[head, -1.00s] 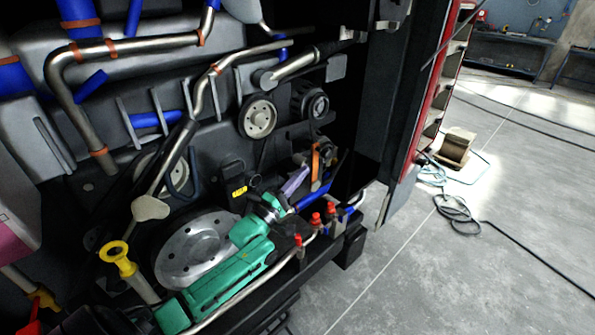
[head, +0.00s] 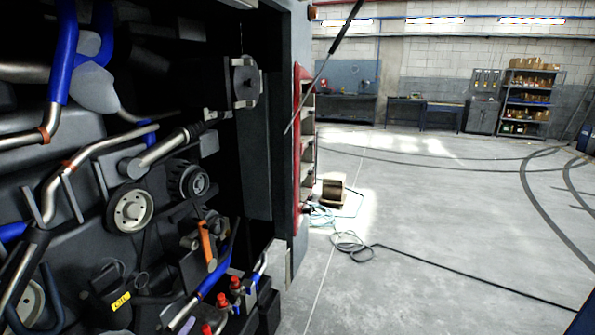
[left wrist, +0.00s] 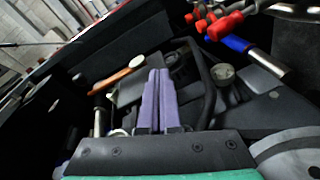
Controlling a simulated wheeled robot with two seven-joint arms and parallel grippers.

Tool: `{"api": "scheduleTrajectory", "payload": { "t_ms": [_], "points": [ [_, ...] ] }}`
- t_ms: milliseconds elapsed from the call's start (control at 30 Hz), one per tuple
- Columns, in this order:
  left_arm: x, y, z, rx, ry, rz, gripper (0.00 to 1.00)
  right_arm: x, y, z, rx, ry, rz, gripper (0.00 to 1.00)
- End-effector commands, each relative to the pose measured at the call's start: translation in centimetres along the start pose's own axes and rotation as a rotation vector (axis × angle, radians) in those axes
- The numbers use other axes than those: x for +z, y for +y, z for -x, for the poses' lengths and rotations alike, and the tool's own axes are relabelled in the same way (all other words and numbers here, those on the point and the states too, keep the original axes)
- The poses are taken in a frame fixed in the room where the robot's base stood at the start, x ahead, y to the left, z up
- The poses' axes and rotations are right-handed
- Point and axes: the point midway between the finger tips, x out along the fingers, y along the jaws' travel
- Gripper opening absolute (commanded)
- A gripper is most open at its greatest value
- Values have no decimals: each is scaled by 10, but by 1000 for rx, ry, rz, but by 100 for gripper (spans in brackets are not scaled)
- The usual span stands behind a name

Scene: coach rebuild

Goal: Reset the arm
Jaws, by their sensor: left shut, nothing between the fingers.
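My left gripper (left wrist: 158,78) shows in the left wrist view with its two purple fingers pressed together and nothing between them. It points into the dark engine bay. In the head view only a small purple piece of the left gripper (head: 187,325) shows at the bottom edge; the rest of that arm is out of the picture. My right gripper is in neither current view.
The coach's engine bay fills the left, with metal pipes, blue hoses, a pulley (head: 130,211), an orange-handled part (head: 207,242) and red-capped fittings (head: 235,283). A cable reel (head: 333,193) and a loose cable (head: 349,242) lie on the open floor. Shelves (head: 527,100) stand far back.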

Motion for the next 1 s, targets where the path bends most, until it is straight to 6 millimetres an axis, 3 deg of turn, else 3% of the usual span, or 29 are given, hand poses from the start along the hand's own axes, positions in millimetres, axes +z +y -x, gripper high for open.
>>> {"api": "scheduleTrajectory", "payload": {
  "t_ms": [33, 100, 167, 200, 300, 433, 500, 600, 700, 1000],
  "points": [
    [18, -42, 14, -107, -32, -89, 0, 0, 0, 0, 0, 0, 0, 89],
    [44, -99, 40, -253, -103, -235, 0, -1, 0, 0, 0, 1, 0, 89],
    [69, -143, 68, -366, -184, -357, 0, -1, 0, 0, 0, 2, 0, 89],
    [85, -171, 89, -436, -248, -434, 0, -2, 0, 0, 0, 2, 0, 89],
    [127, -231, 151, -588, -439, -614, 0, -2, 0, 0, 0, 2, 0, 89],
    [182, -289, 247, -723, -748, -821, 0, -2, 0, 0, 0, 3, -1, 89],
    [209, -309, 299, -760, -924, -910, 0, -3, -1, 0, -1, 4, -1, 89],
    [236, -323, 358, -774, -1131, -999, 0, -4, -1, 0, -1, 6, -1, 89],
    [248, -328, 390, -767, -1247, -1044, 0, -4, -2, 0, -2, 6, -2, 89],
    [250, -329, 396, -764, -1272, -1055, 0, -5, -2, 0, -3, 7, -1, 89]
  ]
}}
